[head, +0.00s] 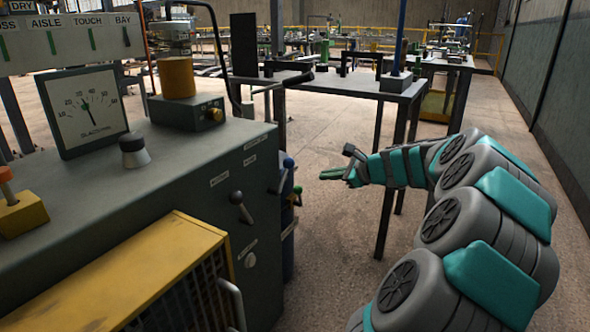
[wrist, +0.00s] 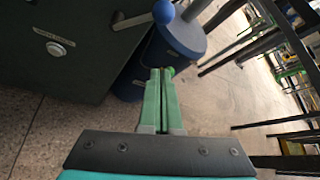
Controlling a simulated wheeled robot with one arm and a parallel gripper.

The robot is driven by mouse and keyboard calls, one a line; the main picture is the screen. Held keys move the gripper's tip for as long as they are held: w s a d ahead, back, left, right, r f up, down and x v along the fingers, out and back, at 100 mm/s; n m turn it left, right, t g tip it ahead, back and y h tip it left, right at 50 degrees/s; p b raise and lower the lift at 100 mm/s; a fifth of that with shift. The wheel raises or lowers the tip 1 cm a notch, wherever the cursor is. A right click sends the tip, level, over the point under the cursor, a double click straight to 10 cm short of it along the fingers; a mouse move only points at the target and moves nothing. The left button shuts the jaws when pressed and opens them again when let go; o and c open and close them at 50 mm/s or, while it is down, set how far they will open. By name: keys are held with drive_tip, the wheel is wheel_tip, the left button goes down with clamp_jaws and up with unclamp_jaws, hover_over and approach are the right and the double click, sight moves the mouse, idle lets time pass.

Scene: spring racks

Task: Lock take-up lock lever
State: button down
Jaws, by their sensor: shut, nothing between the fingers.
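The grey-green machine cabinet (head: 215,160) carries a dark ball-ended lever (head: 240,207) on its side, next to small labels that I cannot read. A lever with a blue ball (head: 288,163) stands at the cabinet's far corner, with a green knob (head: 297,190) just below it. I cannot tell which of these is the take-up lock lever. My gripper (head: 325,173) is shut and empty, to the right of the corner.
A white round button (wrist: 56,49) sits on the cabinet's side. A yellow grilled box (head: 165,265) juts out in front. A dark table (head: 400,90) with thin legs stands behind my gripper. The floor (head: 325,240) between cabinet and arm is clear.

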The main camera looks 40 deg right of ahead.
drive_tip(key=shift+w, duration=0.1)
drive_tip(key=w+a+f, duration=0.1)
drive_tip(key=w+a, duration=0.2)
drive_tip(key=w, duration=0.5)
drive_tip(key=shift+w, duration=0.35)
